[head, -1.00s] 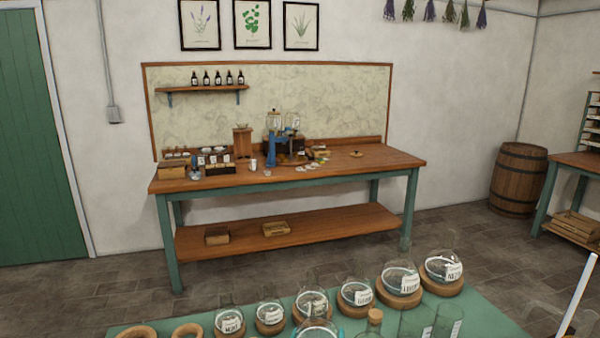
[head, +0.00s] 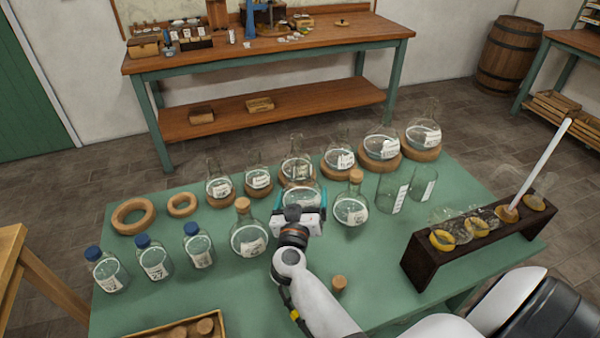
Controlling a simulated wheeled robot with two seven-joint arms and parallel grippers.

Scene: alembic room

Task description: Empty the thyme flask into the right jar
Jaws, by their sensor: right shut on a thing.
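My right gripper (head: 301,195) reaches over the green table from the front. Its teal fingers are shut around a round glass flask (head: 303,188), low over or on the table. The gripper body hides the flask's lower part, and I cannot read its label, so I cannot tell if it is the thyme flask. Two open straight-sided glass jars stand to its right: the right jar (head: 423,186) and the left jar (head: 392,193). Both look empty. A loose cork (head: 339,284) is on the table in front. My left gripper is not in view.
Corked flasks stand close on both sides of the held one, left (head: 248,238) and right (head: 351,209). Several flasks on cork rings line the back. Blue-capped bottles (head: 155,262) stand left. A dark rack (head: 470,245) with funnels and a white rod stands right.

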